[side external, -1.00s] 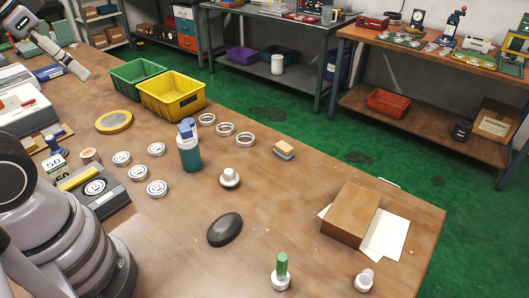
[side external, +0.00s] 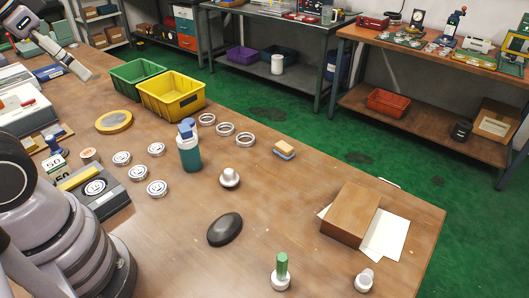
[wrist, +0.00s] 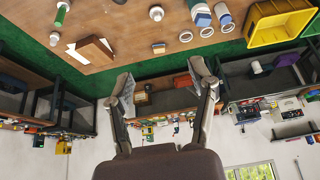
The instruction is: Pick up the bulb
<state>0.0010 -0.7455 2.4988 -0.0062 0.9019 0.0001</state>
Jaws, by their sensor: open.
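Two small pale pieces look bulb-like, and I cannot tell for sure which is the bulb. One is a rounded white knob on a round base (side external: 229,179), right of the teal bottle; it also shows at the top of the wrist view (wrist: 156,13). The other is a small white piece (side external: 364,281) near the front right, also in the wrist view (wrist: 55,38). My gripper (wrist: 163,84) is open and empty in the wrist view, its fingers spread. In the side view part of it (side external: 70,63) shows at the far upper left, well away from both pieces.
A teal bottle (side external: 189,152), a black oval (side external: 225,230), a green post on a white base (side external: 281,270) and a brown box (side external: 350,215) stand on the table. Metal rings (side external: 225,129) and yellow (side external: 170,105) and green (side external: 130,80) bins lie farther back. Bare wood surrounds the knob.

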